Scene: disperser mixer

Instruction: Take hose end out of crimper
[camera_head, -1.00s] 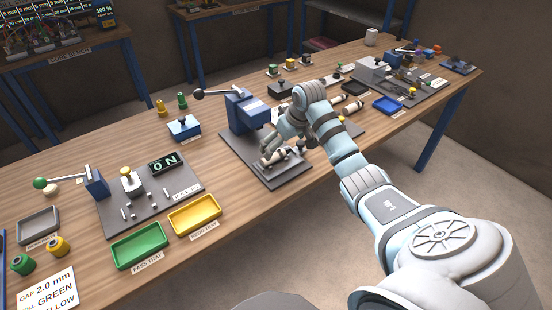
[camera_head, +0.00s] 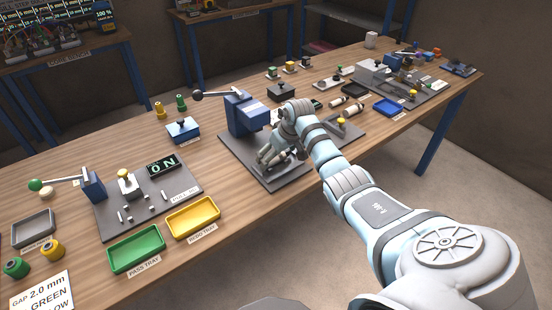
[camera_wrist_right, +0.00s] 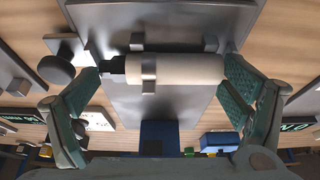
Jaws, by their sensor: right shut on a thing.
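The crimper (camera_head: 243,113) is a blue press with a black-knobbed lever on a grey base plate (camera_head: 236,158) in the middle of the bench. My right gripper (camera_head: 268,158) is low over this plate, in front of the blue body. In the right wrist view, the hose end (camera_wrist_right: 190,68) is a cream cylinder with a black tip at its left. My right gripper (camera_wrist_right: 163,78) is shut on it, one finger at each end. A small grey metal piece crosses its middle. In the head view my fingers largely hide the hose end. My left gripper is not in view.
A black knob (camera_wrist_right: 55,70) stands beside the hose end's black tip. A yellow-knobbed fixture (camera_head: 341,122) is behind my right forearm. A yellow tray (camera_head: 193,217) and a green tray (camera_head: 136,250) lie left, near the front edge. Open wood lies between trays and crimper plate.

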